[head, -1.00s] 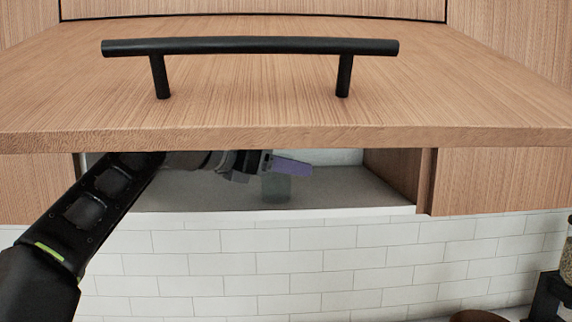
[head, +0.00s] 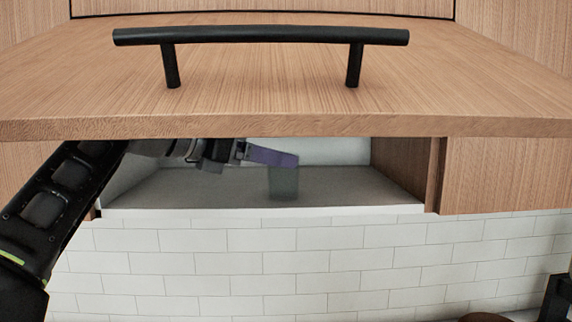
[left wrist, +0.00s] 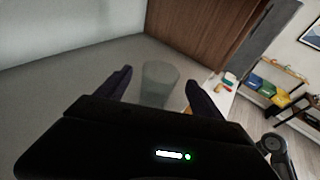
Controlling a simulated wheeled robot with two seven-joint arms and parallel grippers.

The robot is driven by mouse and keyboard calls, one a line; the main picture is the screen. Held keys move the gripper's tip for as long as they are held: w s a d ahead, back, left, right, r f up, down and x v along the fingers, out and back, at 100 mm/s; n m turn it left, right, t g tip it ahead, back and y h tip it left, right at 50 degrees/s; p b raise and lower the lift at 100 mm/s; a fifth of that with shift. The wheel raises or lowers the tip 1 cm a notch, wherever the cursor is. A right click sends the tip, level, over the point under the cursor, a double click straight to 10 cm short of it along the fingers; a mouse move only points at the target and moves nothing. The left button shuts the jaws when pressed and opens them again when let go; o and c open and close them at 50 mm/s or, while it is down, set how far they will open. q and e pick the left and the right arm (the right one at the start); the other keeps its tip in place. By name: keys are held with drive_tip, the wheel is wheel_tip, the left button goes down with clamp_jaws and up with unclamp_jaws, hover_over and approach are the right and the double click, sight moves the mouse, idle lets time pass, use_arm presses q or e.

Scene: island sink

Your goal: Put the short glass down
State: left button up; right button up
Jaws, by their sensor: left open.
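The short glass (head: 284,184) is clear and greyish and stands upright on the cabinet shelf (head: 220,192), behind the raised door. My left gripper (head: 285,159) reaches in from the left under the door, its purple-grey finger overlapping the top of the glass in the head view. In the left wrist view the glass (left wrist: 158,84) stands between the two dark fingers of my left gripper (left wrist: 160,86), which are apart with space beside the glass. My right gripper is in neither view.
The wooden cabinet door (head: 290,100) is lifted open with a black bar handle (head: 260,37), just above my left arm. A wooden side wall (head: 405,165) bounds the shelf on the right. White tiles (head: 300,255) lie below. The shelf has free room around the glass.

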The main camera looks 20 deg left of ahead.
use_arm(q)
drive_tip(key=v, duration=0.5)
drive_tip(key=shift+s+a+r, duration=0.1)
drive_tip(key=shift+s+a, duration=0.05)
drive_tip(key=shift+s, duration=0.1)
drive_tip(key=shift+c, duration=0.5)
idle(0.8)
